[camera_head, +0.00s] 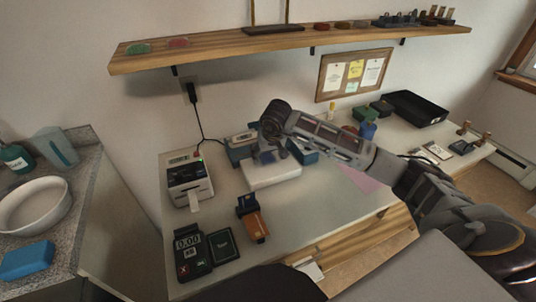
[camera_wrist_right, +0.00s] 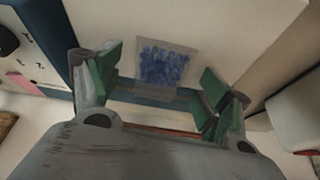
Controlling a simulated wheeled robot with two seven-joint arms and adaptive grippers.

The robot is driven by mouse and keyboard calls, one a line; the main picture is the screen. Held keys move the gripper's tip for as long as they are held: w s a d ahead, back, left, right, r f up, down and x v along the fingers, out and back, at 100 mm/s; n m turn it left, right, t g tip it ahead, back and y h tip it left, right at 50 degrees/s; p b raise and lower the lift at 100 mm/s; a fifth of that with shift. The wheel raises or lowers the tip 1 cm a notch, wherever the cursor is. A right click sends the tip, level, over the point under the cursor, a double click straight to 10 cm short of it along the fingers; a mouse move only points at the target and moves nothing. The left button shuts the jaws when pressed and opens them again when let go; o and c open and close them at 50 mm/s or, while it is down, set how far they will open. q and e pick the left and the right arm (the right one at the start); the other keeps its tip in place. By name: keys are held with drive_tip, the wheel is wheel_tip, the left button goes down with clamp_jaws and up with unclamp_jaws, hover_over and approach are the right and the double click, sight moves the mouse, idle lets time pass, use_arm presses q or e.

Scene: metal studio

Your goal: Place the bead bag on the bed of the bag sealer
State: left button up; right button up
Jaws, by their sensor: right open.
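The bead bag (camera_wrist_right: 165,65), a clear pouch of blue beads, lies flat on the pale bed (camera_wrist_right: 225,35) in the right wrist view. Its near edge reaches the dark blue strip of the bag sealer. In the head view the sealer (camera_head: 240,148) is blue with a white bed (camera_head: 275,178); my right arm hides part of it, and I cannot make out the bag there. My right gripper (camera_wrist_right: 170,95) is open, its green-padded fingers apart on either side of the bag's near end, and nothing is held. It also shows above the bed in the head view (camera_head: 273,155). My left gripper is not in view.
A label printer (camera_head: 190,182) stands left of the sealer. An orange and dark device (camera_head: 253,222), a dark green pad (camera_head: 222,243) and a scale (camera_head: 190,248) are in front. A black tray (camera_head: 425,113) is at the back right. A wooden shelf (camera_head: 220,52) hangs above.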

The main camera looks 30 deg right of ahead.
sight(267, 156)
drive_tip(key=shift+r, duration=0.25)
drive_tip(key=v, duration=0.3)
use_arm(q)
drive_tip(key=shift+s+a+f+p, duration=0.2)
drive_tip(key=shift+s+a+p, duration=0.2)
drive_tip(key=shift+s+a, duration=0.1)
use_arm(e)
drive_tip(key=v, duration=0.8)
drive_tip(key=shift+s+r, duration=0.2)
drive_tip(key=shift+r, duration=0.15)
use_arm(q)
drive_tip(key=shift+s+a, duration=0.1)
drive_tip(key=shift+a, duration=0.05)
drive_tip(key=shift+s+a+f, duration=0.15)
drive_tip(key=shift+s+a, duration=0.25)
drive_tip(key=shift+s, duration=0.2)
